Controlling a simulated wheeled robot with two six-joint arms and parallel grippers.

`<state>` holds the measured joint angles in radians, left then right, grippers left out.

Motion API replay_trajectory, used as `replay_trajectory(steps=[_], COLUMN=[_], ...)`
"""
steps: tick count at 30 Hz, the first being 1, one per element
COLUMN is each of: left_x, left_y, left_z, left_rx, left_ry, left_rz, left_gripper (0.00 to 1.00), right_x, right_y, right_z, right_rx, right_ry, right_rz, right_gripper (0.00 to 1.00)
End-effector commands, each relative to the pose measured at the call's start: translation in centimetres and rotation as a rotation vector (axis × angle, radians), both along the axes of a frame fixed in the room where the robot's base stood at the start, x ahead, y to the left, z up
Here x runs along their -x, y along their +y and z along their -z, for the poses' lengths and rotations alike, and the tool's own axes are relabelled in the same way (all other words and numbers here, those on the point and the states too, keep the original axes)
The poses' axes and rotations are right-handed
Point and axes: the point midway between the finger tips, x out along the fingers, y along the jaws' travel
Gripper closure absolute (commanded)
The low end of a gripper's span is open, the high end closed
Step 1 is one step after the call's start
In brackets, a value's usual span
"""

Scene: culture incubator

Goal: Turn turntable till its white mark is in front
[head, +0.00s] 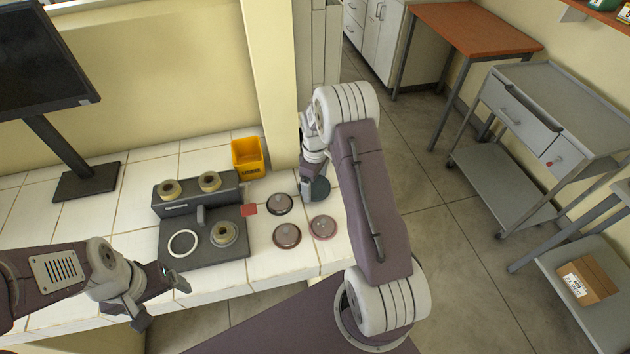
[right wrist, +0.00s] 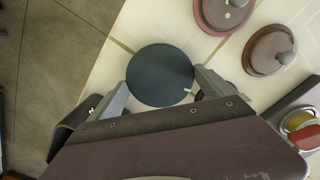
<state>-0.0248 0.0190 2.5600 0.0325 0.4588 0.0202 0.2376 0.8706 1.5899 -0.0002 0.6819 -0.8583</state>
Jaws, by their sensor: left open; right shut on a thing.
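The turntable (right wrist: 160,75) is a dark teal disc lying on the white tiled bench; it also shows in the head view (head: 319,189), partly hidden by my right arm. Its small white mark (right wrist: 187,91) is at the disc's lower right edge in the right wrist view, close to the right finger. I cannot make out the mark in the head view. My right gripper (right wrist: 162,88) is shut on the turntable, one finger on each side of its rim; it also shows in the head view (head: 310,188). My left gripper (head: 165,297) is open and empty, near the bench's front edge.
A dark grey device (head: 175,245) with beige rings and a yellow bin (head: 248,158) stand further left. The bench's right edge is close to the turntable.

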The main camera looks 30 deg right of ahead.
Motion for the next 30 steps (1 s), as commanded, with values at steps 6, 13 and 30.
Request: replay_trajectory(steps=[6, 13, 30], left_x=[0.0, 0.0, 0.0], left_y=[0.0, 0.0, 0.0], left_z=[-0.6, -0.9, -1.5], left_rx=[0.000, 0.000, 0.000], left_ry=[0.000, 0.000, 0.000], left_rz=[0.000, 0.000, 0.000], left_gripper=[0.18, 0.18, 0.18], right_x=[-0.2, -0.3, -0.3], right_y=[0.0, 0.0, 0.0], right_z=[-0.3, -0.3, -0.3], right_rx=[0.001, 0.002, 0.005], right_ry=[-0.007, -0.008, -0.008], right_rz=[-0.203, -0.422, -0.955], right_gripper=[0.48, 0.48, 0.48])
